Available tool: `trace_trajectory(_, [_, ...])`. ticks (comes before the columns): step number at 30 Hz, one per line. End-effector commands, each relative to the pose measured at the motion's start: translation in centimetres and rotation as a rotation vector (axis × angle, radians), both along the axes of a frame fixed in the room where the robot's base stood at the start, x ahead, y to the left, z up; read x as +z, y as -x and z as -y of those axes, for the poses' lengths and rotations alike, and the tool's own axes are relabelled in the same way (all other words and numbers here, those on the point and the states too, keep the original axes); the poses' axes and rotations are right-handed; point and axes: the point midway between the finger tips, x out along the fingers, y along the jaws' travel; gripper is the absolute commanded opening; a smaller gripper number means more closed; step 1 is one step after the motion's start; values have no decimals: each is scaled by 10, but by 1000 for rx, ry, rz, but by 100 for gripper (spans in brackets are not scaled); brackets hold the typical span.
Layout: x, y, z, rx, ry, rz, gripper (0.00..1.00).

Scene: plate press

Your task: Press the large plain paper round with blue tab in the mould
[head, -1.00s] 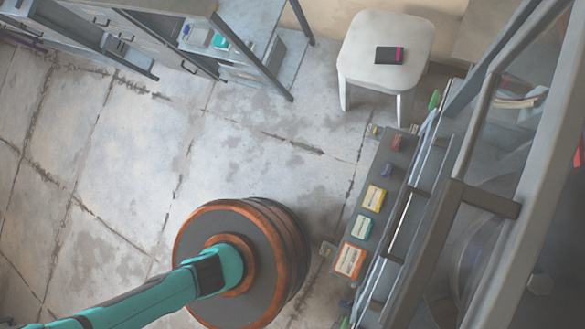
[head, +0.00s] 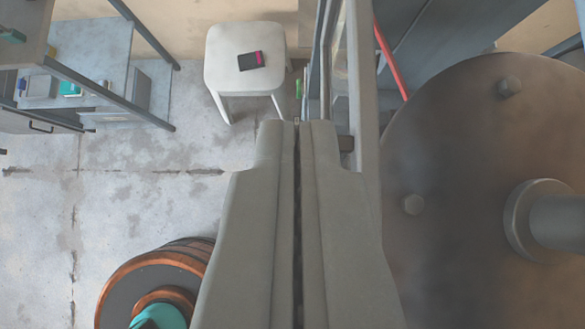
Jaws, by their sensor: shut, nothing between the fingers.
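My gripper (head: 297,122) fills the lower middle of the view, its two long grey fingers closed together with only a thin dark seam between them. Nothing shows between the tips. A large brownish-grey round plate (head: 440,265) with bolt heads and a thick shaft stands at the right, apparently part of the press. An upright grey frame (head: 365,95) stands just beyond the fingers. I see no paper round, no blue tab and no mould opening. The fingers hide what lies behind them.
A white stool (head: 225,45) with a dark and pink device (head: 251,61) on it stands at the back. A grey shelf unit (head: 95,95) with small items is at the upper left. A red bar (head: 391,58) slants behind the frame.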

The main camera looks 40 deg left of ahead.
Motion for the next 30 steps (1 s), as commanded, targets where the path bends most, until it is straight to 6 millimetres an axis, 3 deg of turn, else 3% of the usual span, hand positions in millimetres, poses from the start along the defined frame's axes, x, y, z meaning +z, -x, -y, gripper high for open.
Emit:
trace_trajectory(4, [-19,-15,-11,1,-1,-2,0])
trace_trajectory(12, [-50,-13,-9,-1,0,-1,0])
trace_trajectory(30, [-60,-13,-8,-1,1,-1,0])
